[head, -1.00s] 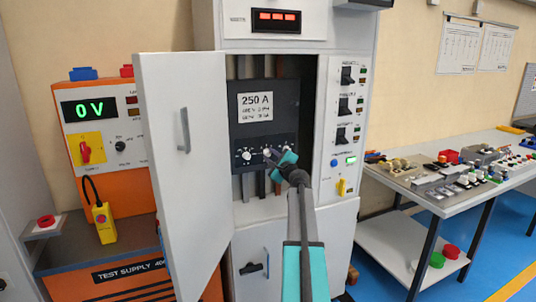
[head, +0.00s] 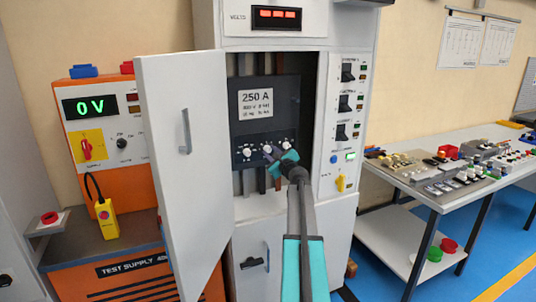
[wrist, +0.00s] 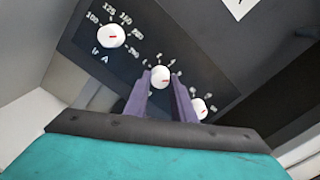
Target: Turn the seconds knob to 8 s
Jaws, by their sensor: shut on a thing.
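A black breaker panel (head: 265,95) labelled 250 A carries a row of white knobs inside the open cabinet. My gripper (head: 270,157) reaches the middle knob (head: 267,149). In the wrist view its two purple fingers are shut on the sides of this white middle knob (wrist: 160,77), whose red mark points roughly right. The small numbers around it are too blurred to read, so I cannot confirm it is the seconds knob. The left knob (wrist: 111,36), marked Ir A, is free. The right knob (wrist: 199,108) is partly hidden behind a finger.
The cabinet door (head: 182,170) stands open left of my arm. The orange test supply (head: 105,135) reads 0 V. A parts table (head: 440,205) stands at the right.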

